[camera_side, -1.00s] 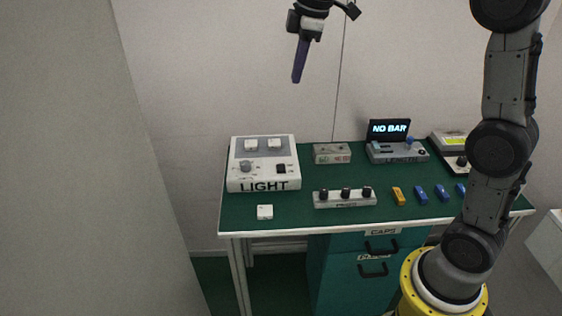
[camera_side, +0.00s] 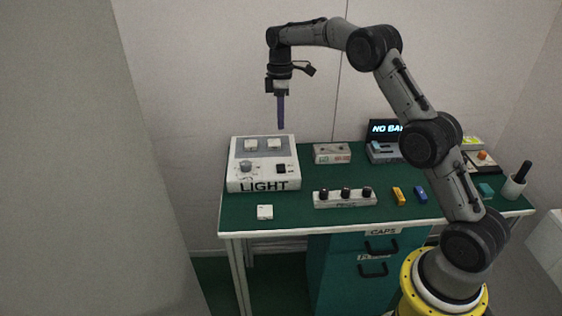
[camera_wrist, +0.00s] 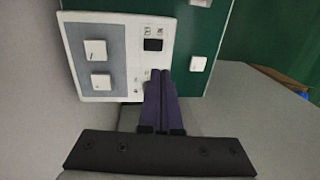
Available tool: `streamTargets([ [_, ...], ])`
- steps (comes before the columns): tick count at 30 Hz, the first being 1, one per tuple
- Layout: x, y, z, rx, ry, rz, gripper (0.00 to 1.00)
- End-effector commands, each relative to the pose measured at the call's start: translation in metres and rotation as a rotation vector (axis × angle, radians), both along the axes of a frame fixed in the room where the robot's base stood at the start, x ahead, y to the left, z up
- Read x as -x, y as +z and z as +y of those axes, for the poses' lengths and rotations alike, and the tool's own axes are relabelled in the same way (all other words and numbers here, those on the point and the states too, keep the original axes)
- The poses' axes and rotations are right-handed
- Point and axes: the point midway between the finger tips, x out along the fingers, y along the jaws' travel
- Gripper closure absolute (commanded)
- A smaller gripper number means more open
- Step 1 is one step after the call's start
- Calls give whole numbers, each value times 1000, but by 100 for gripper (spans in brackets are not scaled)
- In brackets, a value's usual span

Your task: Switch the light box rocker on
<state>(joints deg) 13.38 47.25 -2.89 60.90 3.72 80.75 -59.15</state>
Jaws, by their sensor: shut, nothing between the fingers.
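The white light box (camera_side: 238,176), marked LIGHT, stands at the left end of the bench. Its black rocker (camera_side: 281,168) is on the right of its sloped face; the rocker also shows in the wrist view (camera_wrist: 153,44), beside small markings. I cannot tell which side of it is pressed. A round knob (camera_side: 246,166) sits left of the rocker, below two white square pieces (camera_side: 250,145). My gripper (camera_side: 281,127) is shut and empty, its dark purple fingers pointing down above the back of the box, clear of it. In the wrist view the fingers hide part of the box.
A small white block (camera_side: 265,212) lies in front of the box. A strip with black knobs (camera_side: 345,198), a grey box (camera_side: 332,153) and a unit with a lit screen (camera_side: 385,131) stand to the right. Yellow (camera_side: 398,196) and blue pieces lie nearby. The air above the box is free.

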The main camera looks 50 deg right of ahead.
Motion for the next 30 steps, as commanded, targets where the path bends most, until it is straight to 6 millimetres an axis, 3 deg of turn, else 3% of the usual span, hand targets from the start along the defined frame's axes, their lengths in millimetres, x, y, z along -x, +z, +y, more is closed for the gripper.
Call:
streamTargets([
  [7,0,-1,1,0,1,0,100],
  [11,2,-12,2,-1,1,3,100],
  [30,11,-123,12,-1,1,2,100],
])
